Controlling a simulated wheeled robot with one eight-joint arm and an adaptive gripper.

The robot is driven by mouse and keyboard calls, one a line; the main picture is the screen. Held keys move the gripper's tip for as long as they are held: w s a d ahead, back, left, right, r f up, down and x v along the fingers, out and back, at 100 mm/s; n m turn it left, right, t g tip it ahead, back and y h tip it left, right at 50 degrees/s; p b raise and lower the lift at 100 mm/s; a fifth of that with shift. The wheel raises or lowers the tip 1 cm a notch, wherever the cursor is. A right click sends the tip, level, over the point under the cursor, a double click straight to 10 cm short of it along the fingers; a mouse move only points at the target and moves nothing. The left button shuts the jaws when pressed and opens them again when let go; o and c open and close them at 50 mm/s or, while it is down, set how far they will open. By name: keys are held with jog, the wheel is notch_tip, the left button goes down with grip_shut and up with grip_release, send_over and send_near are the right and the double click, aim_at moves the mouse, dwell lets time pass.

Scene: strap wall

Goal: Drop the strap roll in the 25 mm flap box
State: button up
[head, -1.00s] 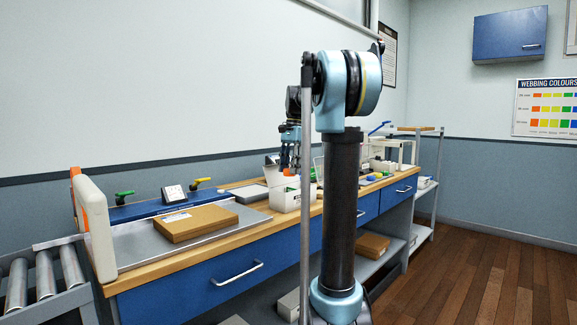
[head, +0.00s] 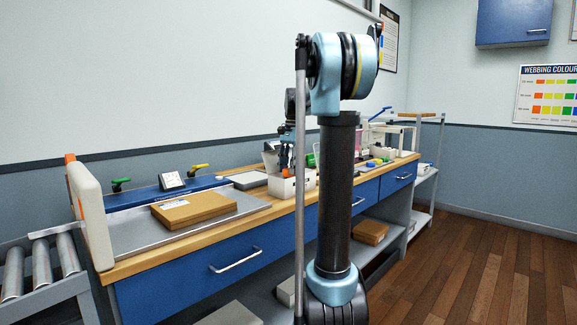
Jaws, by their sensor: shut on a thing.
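My gripper (head: 284,160) is small in the head view, over the bench beside my arm's dark column. Its dark fingers point down, just above or behind a white open-topped box (head: 290,188). I cannot tell which box is the 25 mm flap box.
The wooden bench (head: 258,219) runs along the wall. A brown carton (head: 194,209) lies on a metal plate at its left. Small coloured pieces (head: 378,162) and another pale box (head: 380,152) stand farther right. A roller conveyor (head: 42,272) is at the left; floor at right is clear.

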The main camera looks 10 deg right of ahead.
jog(key=o, duration=1)
jog(key=shift+o, duration=0.2)
notch_tip(320, 180, up, 12)
jog(key=w+d, duration=0.1)
jog(key=shift+d, duration=0.25)
jog(key=shift+f, duration=0.15)
jog(key=s+a+f+n+t+h, duration=0.1)
jog(key=s+f+n, duration=1)
jog(key=s+f, duration=2.5)
jog(key=shift+a+f+t, duration=0.25)
jog(key=shift+f+t, duration=0.2)
jog(key=shift+t, duration=0.65)
